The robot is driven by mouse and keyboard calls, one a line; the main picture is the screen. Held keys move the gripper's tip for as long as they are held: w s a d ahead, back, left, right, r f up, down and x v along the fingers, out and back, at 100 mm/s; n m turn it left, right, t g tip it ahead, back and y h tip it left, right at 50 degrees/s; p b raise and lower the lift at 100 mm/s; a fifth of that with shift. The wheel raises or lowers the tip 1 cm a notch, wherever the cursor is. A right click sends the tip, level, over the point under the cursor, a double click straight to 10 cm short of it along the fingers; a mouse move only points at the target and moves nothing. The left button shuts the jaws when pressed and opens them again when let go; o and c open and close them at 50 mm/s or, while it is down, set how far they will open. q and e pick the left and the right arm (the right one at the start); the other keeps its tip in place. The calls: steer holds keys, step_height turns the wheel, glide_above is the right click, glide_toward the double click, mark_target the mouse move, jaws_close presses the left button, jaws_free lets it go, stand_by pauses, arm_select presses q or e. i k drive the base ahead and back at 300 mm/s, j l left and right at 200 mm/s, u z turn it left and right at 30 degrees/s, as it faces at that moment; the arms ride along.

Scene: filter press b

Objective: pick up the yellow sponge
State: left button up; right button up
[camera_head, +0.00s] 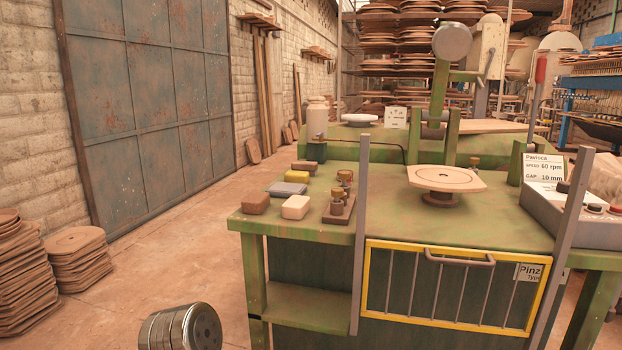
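The yellow sponge (297,176) is a small dull-yellow block on the left part of the green bench top. It lies in a loose group of similar blocks. A grey block (287,188) lies just in front of it and a brown block (305,166) just behind it. A cream block (295,206) and another brown block (255,202) lie nearer the front edge. Neither of my grippers is in view, and nothing is touching the sponge.
Knobbed weights on a small board (340,205) stand right of the blocks. An upright grey post (360,240) rises at the bench front.

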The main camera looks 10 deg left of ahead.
mark_target(290, 176)
steer(key=z, duration=2.25)
steer(key=k+j+z, duration=0.1)
steer(key=z, duration=0.35)
steer(key=k+j+z, duration=0.15)
steer(key=j+z, duration=0.15)
steer(key=z, duration=0.15)
steer(key=k+j+z, duration=0.1)
steer(key=z, duration=0.3)
steer(key=k+z, duration=0.25)
steer(key=z, duration=0.2)
steer(key=k+j+u, duration=0.1)
steer(key=k+u, duration=0.25)
steer(key=k, duration=0.8)
steer(key=k+j+z, duration=0.1)
steer(key=k+z, duration=0.3)
steer(key=k, duration=0.2)
steer(key=k+l+z, duration=0.1)
steer(key=k+z, duration=0.3)
steer(key=k, duration=0.15)
steer(key=k+j+u, duration=0.1)
steer(key=k+u, duration=0.3)
steer(key=k+j+u, duration=0.15)
steer(key=k+u, duration=0.2)
steer(key=k+j+u, duration=0.4)
steer(key=i+u, duration=0.15)
steer(key=u, duration=0.3)
